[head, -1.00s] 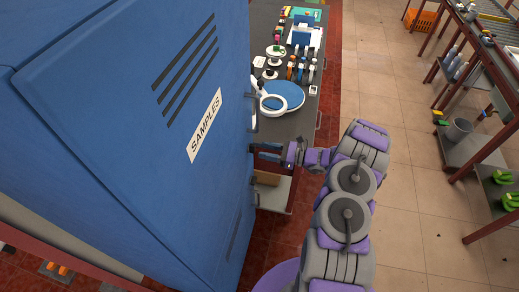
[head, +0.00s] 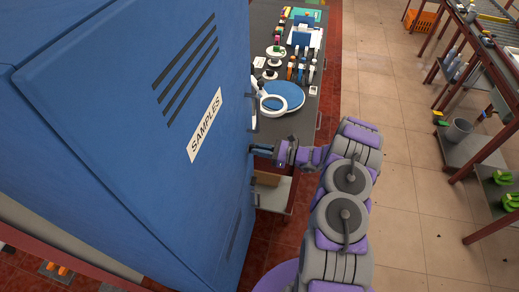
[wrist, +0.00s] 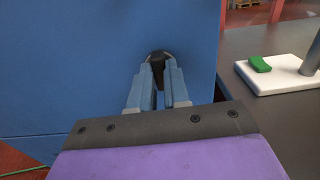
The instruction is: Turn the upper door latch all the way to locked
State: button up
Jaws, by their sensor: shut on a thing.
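The blue cabinet (head: 110,90) with the "SAMPLES" label fills the left of the head view. In the wrist view the door latch (wrist: 158,58), a dark knob, stands out from its blue face (wrist: 70,60). My gripper (wrist: 159,76) is shut on this latch, with a blue-grey finger on each side of it. In the head view my gripper (head: 262,149) is at the cabinet's right edge, and the latch is too small to make out there. The fingers hide part of the latch, so its exact turn angle cannot be told.
A dark workbench (head: 300,105) with a blue disc, a white ring and several tools stands beyond the cabinet. A white block with a green piece (wrist: 260,64) is on the right in the wrist view. A metal rack (head: 480,120) is far right; tiled floor (head: 400,190) between is clear.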

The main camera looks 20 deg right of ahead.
jog(key=shift+w+m, duration=0.1)
jog(key=shift+m, duration=0.3)
grip_shut()
jog(key=shift+w+d+f+m, duration=0.1)
jog(key=shift+m, duration=4.15)
jog(key=shift+w+d+f+m, duration=0.1)
jog(key=shift+m, duration=4.15)
jog(key=o, duration=0.7)
grip_release()
jog(key=shift+w+f, duration=0.1)
jog(key=shift+d, duration=0.1)
